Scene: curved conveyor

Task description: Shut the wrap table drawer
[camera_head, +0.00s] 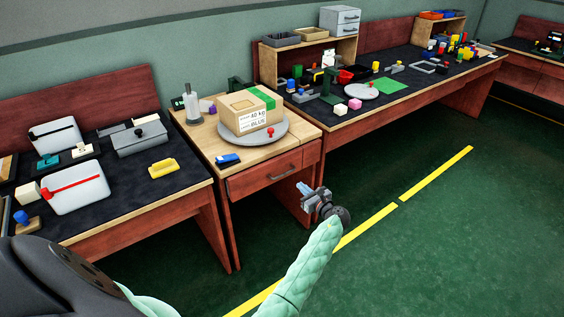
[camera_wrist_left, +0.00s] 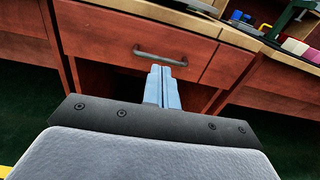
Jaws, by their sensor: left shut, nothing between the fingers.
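The wrap table (camera_head: 210,128) is a small wooden table with a reddish-brown drawer (camera_head: 250,183) under its top. The drawer front has a dark bar handle (camera_head: 284,175). The drawer front (camera_wrist_left: 100,32) and its grey handle (camera_wrist_left: 160,55) also fill the top of the left wrist view. The front looks nearly flush with the table; I cannot tell if a small gap is left. My left gripper (camera_head: 303,189) is shut and empty, in front of the drawer's right part. Its blue fingers (camera_wrist_left: 163,88) point at the drawer just below the handle. My right gripper is not in view.
On the wrap table a carton (camera_head: 248,110) stands on a round grey turntable (camera_head: 220,132), near a blue object (camera_head: 228,159). Dark-topped benches with many small items stand left and right. The green floor (camera_head: 450,220) in front is clear, with yellow lines.

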